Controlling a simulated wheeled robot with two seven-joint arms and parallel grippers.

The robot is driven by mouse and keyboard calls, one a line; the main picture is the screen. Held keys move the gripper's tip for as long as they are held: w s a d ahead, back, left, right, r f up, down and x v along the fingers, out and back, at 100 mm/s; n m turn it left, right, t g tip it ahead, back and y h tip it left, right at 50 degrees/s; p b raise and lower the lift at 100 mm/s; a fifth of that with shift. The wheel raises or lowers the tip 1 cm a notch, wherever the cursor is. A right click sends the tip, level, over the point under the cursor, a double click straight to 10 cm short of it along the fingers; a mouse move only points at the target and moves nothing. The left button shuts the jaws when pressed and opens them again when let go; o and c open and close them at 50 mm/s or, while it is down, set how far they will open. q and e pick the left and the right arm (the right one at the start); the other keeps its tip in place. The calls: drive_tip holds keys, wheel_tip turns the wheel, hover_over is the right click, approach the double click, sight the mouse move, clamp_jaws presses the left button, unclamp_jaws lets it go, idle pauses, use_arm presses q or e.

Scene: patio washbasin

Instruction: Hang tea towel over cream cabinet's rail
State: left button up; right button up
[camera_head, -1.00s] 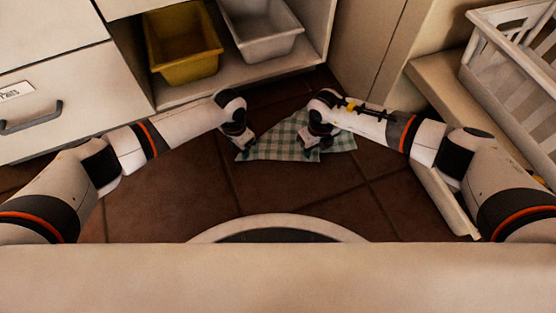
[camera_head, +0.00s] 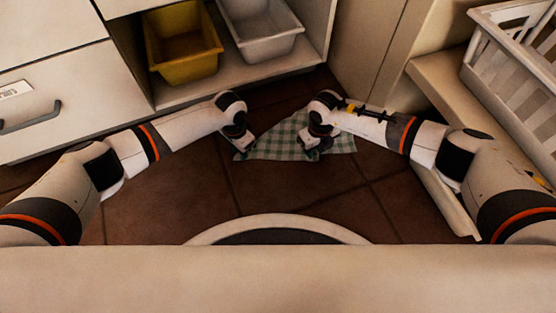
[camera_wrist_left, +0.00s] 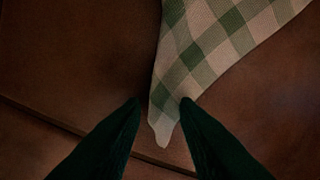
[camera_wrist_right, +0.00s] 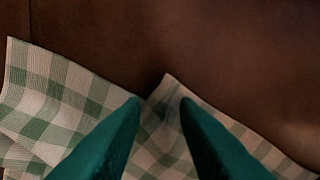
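A green-and-white checked tea towel (camera_head: 276,143) lies spread on the brown tiled floor, below both grippers. My left gripper (camera_head: 242,152) is at the towel's left corner. In the left wrist view its fingers (camera_wrist_left: 160,102) are apart, with the pale towel corner (camera_wrist_left: 163,128) showing between them. My right gripper (camera_head: 312,149) is over the right part of the towel. In the right wrist view its fingers (camera_wrist_right: 160,102) are apart, with a towel edge (camera_wrist_right: 165,90) between and beyond them. I cannot make out the cream cabinet's rail with certainty.
A pale drawer front with a dark bar handle (camera_head: 30,117) is at the left. An open shelf holds a yellow bin (camera_head: 183,68) and a grey-white bin (camera_head: 262,47). A white slatted crate (camera_head: 515,85) stands on a ledge at the right. The floor nearer me is clear.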

use_arm(q)
clamp_jaws()
use_arm(e)
drive_tip(key=shift+s, duration=0.1)
clamp_jaws()
use_arm(q)
drive_tip(key=shift+a, duration=0.1)
use_arm(e)
drive_tip(key=shift+f, duration=0.1)
use_arm(q)
drive_tip(key=shift+r, duration=0.1)
use_arm(e)
drive_tip(key=shift+d, duration=0.1)
